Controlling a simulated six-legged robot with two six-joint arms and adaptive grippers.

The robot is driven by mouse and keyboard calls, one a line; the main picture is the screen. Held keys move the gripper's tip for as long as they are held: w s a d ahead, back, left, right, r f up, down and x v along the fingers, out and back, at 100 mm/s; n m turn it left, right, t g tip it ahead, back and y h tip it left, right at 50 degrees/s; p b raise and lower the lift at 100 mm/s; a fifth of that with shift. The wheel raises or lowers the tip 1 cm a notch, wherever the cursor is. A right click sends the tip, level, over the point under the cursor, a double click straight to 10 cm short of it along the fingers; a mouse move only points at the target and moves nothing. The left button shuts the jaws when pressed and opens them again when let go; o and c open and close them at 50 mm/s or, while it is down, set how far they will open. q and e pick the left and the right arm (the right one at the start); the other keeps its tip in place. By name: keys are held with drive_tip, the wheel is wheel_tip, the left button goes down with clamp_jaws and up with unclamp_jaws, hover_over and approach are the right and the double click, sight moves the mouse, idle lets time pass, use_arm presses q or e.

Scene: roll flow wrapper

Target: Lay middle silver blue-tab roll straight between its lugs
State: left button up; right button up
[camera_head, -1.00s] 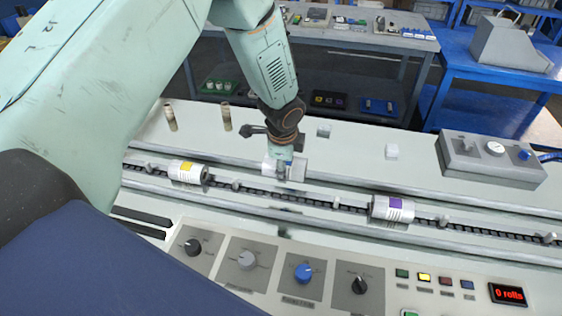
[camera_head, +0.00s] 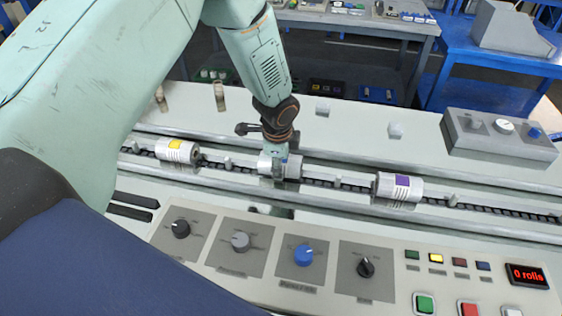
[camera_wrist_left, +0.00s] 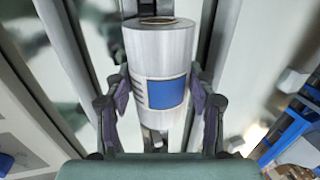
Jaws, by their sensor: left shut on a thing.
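My left gripper (camera_head: 279,168) is shut on the silver blue-tab roll (camera_head: 293,167), low over the chain track in the middle. In the left wrist view the roll (camera_wrist_left: 160,50) lies between the two fingers (camera_wrist_left: 161,100), its blue tab (camera_wrist_left: 166,93) facing the camera. Its long axis runs roughly along the track. A lug (camera_head: 228,162) stands to its left and another lug (camera_head: 338,181) to its right. The arm partly covers the roll in the head view, so I cannot tell whether it touches the track. My right gripper is not in view.
A yellow-tab roll (camera_head: 177,151) lies on the track to the left, and a purple-tab roll (camera_head: 398,187) to the right. The control panel (camera_head: 270,257) with several knobs is in front. A grey box with dials (camera_head: 499,139) stands at the back right.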

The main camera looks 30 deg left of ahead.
use_arm(q)
drive_tip(key=shift+s+d+r, duration=0.1)
drive_tip(key=shift+d+r, duration=0.1)
drive_tip(key=shift+a+f, duration=0.15)
drive_tip(key=shift+f, duration=0.25)
drive_tip(key=shift+f+b, duration=0.1)
drive_tip(key=shift+b, duration=0.25)
drive_tip(key=shift+f, duration=0.15)
drive_tip(key=o, duration=1.5)
